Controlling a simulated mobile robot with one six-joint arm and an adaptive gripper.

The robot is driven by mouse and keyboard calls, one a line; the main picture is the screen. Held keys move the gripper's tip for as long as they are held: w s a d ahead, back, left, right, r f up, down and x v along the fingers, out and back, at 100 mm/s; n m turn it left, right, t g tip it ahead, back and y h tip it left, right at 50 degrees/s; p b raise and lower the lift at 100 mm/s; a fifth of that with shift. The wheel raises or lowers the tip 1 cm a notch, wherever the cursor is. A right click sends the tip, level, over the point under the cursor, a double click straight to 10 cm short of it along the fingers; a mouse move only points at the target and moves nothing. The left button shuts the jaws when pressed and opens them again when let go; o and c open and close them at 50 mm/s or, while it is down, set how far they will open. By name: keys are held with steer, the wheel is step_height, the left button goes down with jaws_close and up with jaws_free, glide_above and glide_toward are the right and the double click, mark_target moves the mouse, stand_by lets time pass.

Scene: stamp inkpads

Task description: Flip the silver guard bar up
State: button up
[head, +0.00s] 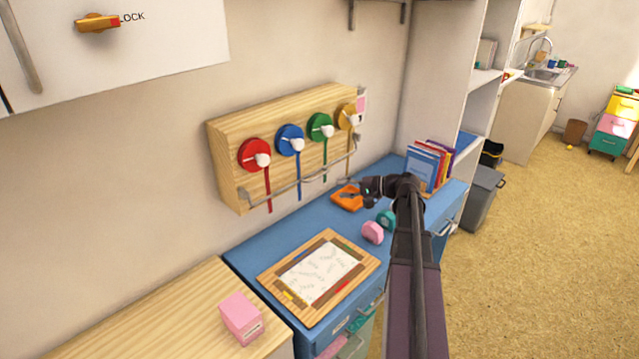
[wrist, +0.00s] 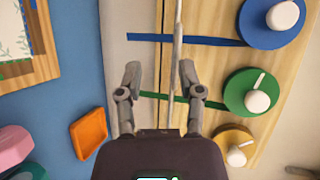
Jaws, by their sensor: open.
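The silver guard bar (head: 300,181) runs low across the front of the wooden wall board (head: 225,160), over the hanging coloured ribbons. In the wrist view the bar (wrist: 178,35) runs down the picture, close to my gripper's right finger. My gripper (wrist: 160,80) is open, with its fingers pointing toward the board. In the head view my gripper (head: 352,185) is near the bar's right end, above the blue desk. I cannot tell whether a finger touches the bar.
Red (head: 252,152), blue (head: 287,138), green (head: 318,125) and yellow (head: 346,114) discs with white knobs are on the board. An orange inkpad (head: 345,200) lies below my gripper. A framed drawing (head: 318,272) and books (head: 425,165) are on the blue desk (head: 245,262).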

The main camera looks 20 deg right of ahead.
steer(key=m+t, duration=0.1)
steer(key=t, duration=0.1)
glide_toward(319, 176)
steer(key=d+f+v, duration=0.1)
steer(key=v, duration=0.3)
steer(key=shift+w+a+r+b, duration=0.25)
steer(key=shift+w+a+b, duration=0.05)
steer(key=shift+b, duration=0.05)
steer(key=shift+w+a, duration=0.15)
steer(key=b+x, duration=0.1)
steer(key=x, duration=1.2)
steer(key=shift+w+a+r, duration=0.1)
steer(key=shift+w+a, duration=0.05)
steer(key=shift+a, duration=0.1)
